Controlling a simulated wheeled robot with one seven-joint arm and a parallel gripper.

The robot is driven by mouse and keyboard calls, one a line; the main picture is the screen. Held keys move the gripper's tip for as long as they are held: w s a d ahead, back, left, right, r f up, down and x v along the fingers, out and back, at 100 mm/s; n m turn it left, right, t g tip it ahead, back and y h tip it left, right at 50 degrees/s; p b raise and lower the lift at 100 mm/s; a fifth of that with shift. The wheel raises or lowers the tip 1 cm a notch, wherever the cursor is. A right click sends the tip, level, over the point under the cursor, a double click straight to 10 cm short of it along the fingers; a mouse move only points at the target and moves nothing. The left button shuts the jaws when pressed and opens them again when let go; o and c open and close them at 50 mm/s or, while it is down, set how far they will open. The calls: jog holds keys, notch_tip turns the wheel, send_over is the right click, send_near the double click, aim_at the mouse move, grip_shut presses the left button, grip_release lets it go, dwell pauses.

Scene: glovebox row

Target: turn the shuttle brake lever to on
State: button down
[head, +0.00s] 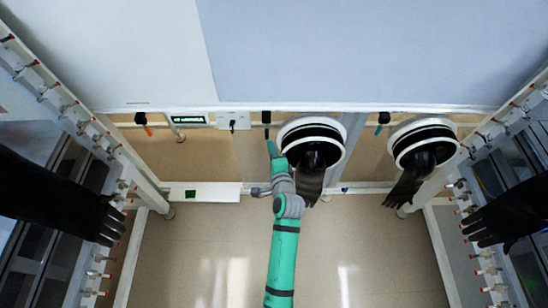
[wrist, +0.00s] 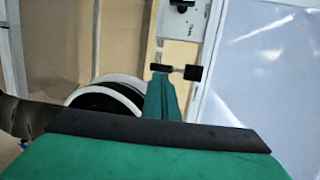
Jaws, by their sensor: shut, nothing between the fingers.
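A short lever (head: 266,118) with a dark block hangs under the front edge of the white hood, just left of the near round glove port. My gripper (head: 271,146) is shut and empty, pointing up just below the lever. In the wrist view the fingertips (wrist: 160,78) are close to the rod; I cannot tell whether they touch it.
A glove port (head: 335,150) with a hanging black glove is close right of my gripper. Another port (head: 442,142) is farther right. An orange-handled lever (head: 143,123), a green display (head: 188,119), a switch plate (head: 222,120) and a teal-handled lever (head: 383,119) line the edge. Floor below is clear.

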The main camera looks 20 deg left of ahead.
aim_at(268, 137)
jog(key=shift+x, duration=2.2)
jog(key=shift+f, duration=0.1)
jog(key=shift+w+a+f, duration=0.25)
jog(key=shift+w+f, duration=0.35)
jog(key=shift+w, duration=0.2)
jog(key=shift+s, duration=0.1)
